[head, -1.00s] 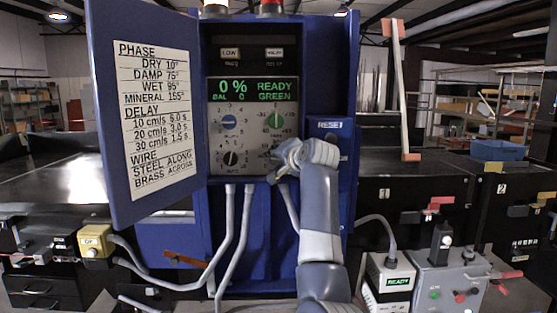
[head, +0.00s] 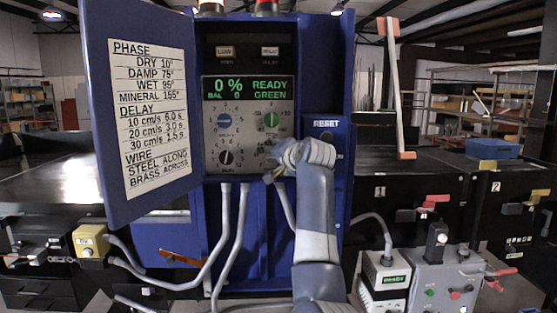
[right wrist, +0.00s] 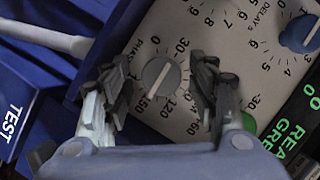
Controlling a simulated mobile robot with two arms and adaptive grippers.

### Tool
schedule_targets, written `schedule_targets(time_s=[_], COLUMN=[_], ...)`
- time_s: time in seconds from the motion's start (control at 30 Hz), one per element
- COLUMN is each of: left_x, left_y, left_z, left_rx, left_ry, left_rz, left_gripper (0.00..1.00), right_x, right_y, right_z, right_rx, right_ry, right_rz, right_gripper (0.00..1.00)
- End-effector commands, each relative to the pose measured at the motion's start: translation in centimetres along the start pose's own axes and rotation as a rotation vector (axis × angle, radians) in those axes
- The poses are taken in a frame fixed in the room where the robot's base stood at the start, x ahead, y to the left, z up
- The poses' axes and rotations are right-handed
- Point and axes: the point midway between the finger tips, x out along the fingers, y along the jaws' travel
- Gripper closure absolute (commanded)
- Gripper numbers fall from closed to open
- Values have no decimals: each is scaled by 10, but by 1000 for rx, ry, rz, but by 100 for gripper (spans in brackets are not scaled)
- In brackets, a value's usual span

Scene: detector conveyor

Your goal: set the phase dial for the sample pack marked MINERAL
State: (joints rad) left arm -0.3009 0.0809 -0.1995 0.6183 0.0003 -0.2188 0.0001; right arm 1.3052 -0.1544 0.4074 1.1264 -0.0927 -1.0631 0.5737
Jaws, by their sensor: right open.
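The phase dial (right wrist: 160,77) is a grey knob with a white line, on a pale panel. One end of the line is near 150, the other near 30. My right gripper (right wrist: 160,92) is open, its dark fingers on either side of the dial; I cannot tell whether they touch it. In the head view my right gripper (head: 271,176) is at the panel's lower right and hides the dial. The chart (head: 150,115) on the open blue door reads MINERAL 155°. I cannot make out a sample pack. My left gripper is not in view.
A blue knob (head: 224,120), a green knob (head: 271,120) and a black knob (head: 226,157) share the panel. The display (head: 248,89) above reads 0 %, READY GREEN. Grey cables (head: 243,225) hang below.

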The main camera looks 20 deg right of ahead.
Motion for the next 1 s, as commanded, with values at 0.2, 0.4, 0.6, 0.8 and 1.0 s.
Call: schedule_targets(time_s=[0.2, 0.4, 0.6, 0.8, 1.0], left_x=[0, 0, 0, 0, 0], left_y=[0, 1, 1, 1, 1], left_z=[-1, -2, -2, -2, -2], left_rx=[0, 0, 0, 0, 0], left_ry=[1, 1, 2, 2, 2], left_rz=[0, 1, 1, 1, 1], left_gripper=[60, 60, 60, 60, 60], right_x=[-20, -52, -85, -108, -116], right_y=[-1, 0, 0, 0, 1], right_z=[1, 1, 2, 2, 3], right_rx=[0, -1, 0, -1, -1], right_ry=[1, 1, -1, -3, -4], right_rz=[-2, -2, -1, 2, 2], right_gripper=[46, 46, 46, 46, 46])
